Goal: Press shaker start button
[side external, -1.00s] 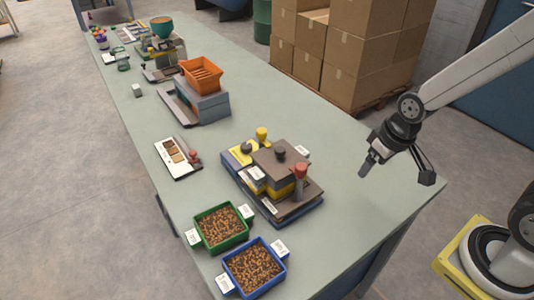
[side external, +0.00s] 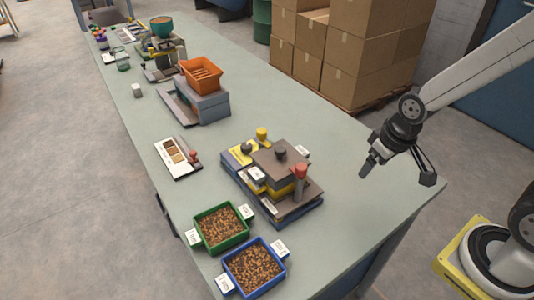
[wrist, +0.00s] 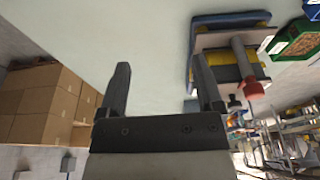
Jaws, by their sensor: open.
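My gripper (side external: 396,170) is open and empty. It hangs over the right part of the table, apart from everything; both fingers show in the wrist view (wrist: 161,68). Left of it stands a machine with a blue base (side external: 265,209), a dark top block, yellow parts and a red-capped post (side external: 300,172). This machine also shows in the wrist view (wrist: 222,42), beyond the right finger, with its red cap (wrist: 252,88). Farther back, an orange slatted tray (side external: 203,72) sits on a grey machine (side external: 205,103). I cannot tell which part is the shaker's start button.
A green bin (side external: 197,216) and a blue bin (side external: 228,278) of brown pellets stand at the near table end. A white board (side external: 170,146) with samples lies near the left edge. Stacked cartons (side external: 345,55) stand behind the table (side external: 350,225). The tabletop under my gripper is clear.

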